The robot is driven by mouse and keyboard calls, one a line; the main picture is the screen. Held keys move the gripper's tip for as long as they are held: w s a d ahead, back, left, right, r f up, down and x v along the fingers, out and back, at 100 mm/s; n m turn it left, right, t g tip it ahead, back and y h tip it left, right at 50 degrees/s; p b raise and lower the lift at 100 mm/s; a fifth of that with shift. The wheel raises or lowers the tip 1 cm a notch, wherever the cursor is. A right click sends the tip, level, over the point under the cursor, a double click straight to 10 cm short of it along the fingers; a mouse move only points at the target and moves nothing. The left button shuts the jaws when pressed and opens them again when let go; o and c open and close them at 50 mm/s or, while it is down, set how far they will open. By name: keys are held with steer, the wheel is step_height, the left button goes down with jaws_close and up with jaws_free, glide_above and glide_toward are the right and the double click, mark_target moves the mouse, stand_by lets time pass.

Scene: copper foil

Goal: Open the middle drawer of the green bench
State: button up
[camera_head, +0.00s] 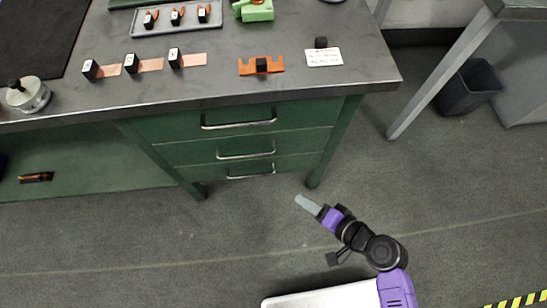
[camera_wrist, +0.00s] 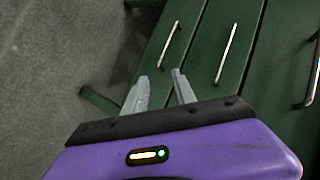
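The green bench (camera_head: 142,128) has three stacked drawers under its right end, each with a long metal bar handle. The middle drawer (camera_head: 190,153) has its handle (camera_head: 246,156) between the top and bottom ones, and all three drawers look shut. My gripper (camera_head: 300,199) is in front of the drawers, to the lower right of the handles and apart from them. In the wrist view my gripper (camera_wrist: 160,82) shows two grey fingers with a gap between them and nothing held. The middle handle (camera_wrist: 226,53) runs slanted beyond the fingertips, with the bottom handle (camera_wrist: 169,45) to its left.
The grey bench top (camera_head: 225,75) carries a tray (camera_head: 180,22), copper strips (camera_head: 150,65), an orange part (camera_head: 246,67) and a white card (camera_head: 324,57). A dark bin (camera_head: 470,87) and a table leg (camera_head: 430,85) stand at the right. The floor before the drawers is clear.

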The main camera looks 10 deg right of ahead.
steer(key=w+a+y+b, duration=0.3)
steer(key=w+a+y, duration=0.1)
steer(key=w, duration=0.3)
steer(key=g+y+b, duration=0.2)
steer(key=y+b, duration=0.1)
steer(key=y, duration=0.2)
glide_toward(248, 155)
steer(key=x, duration=0.3)
steer(key=shift+n, duration=0.3)
steer(key=shift+f+b+x, duration=0.15)
steer(key=shift+b+x, duration=0.1)
steer(key=shift+x, duration=1.6)
steer(key=shift+f+b+x, duration=0.15)
steer(key=shift+b+x, duration=0.05)
steer(key=shift+x, duration=1.6)
jaws_close()
steer(key=shift+d, duration=0.1)
